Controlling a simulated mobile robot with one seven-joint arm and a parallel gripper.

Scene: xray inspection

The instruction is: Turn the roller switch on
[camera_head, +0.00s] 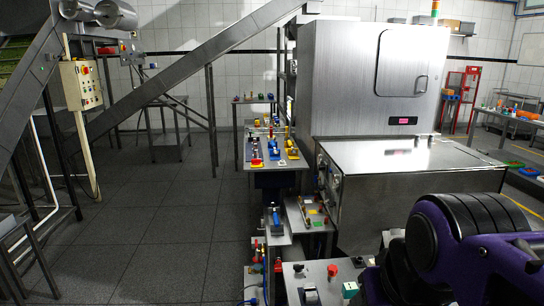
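I cannot tell for certain which control is the roller switch. A cream control box (82,85) with several small coloured buttons or knobs stands on a post at the left, beside the conveyor frame. Metal rollers (116,14) show above it at the top left. A grey panel (328,284) at the bottom centre carries a red knob (332,270), a dark switch-like part (311,296) and a green-and-white part (349,290). Switch positions are too small to read. My purple and black arm fills the lower right; my gripper is not in view.
A steel X-ray machine (350,80) with a lower metal housing (410,165) stands right of centre. A sloped conveyor (190,70) crosses the upper left. Stepped tables (270,163) with coloured parts stand in the middle. The tiled floor (150,225) at left is clear.

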